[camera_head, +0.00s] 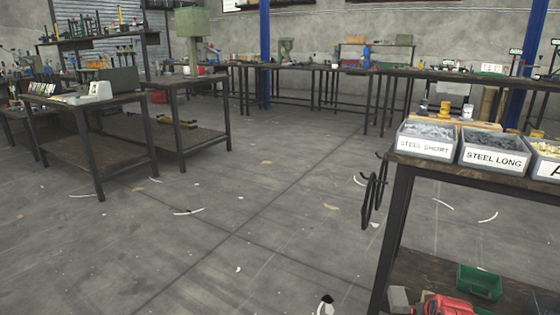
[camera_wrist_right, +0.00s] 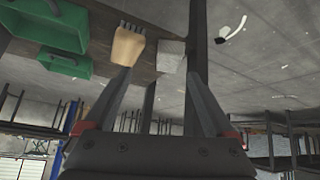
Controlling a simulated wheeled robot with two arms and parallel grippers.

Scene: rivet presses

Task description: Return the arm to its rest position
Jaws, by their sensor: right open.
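My right gripper (camera_wrist_right: 160,76) shows in the right wrist view with its two dark fingers spread wide apart. I see nothing held between them. The picture there is tilted, with the room's far furniture along the bottom. Beyond the fingertips are a brush with a tan body (camera_wrist_right: 128,46) and a grey block (camera_wrist_right: 172,56). How far they are from the fingers I cannot tell. Neither gripper shows in the head view, and my left gripper is in no view.
At right in the head view stands a dark workbench (camera_head: 402,190) with labelled bins, STEEL SHORT (camera_head: 425,145) and STEEL LONG (camera_head: 493,158). Its lower shelf holds a green bin (camera_head: 480,281) and a red object (camera_head: 450,305). Open floor (camera_head: 250,230) lies left of it.

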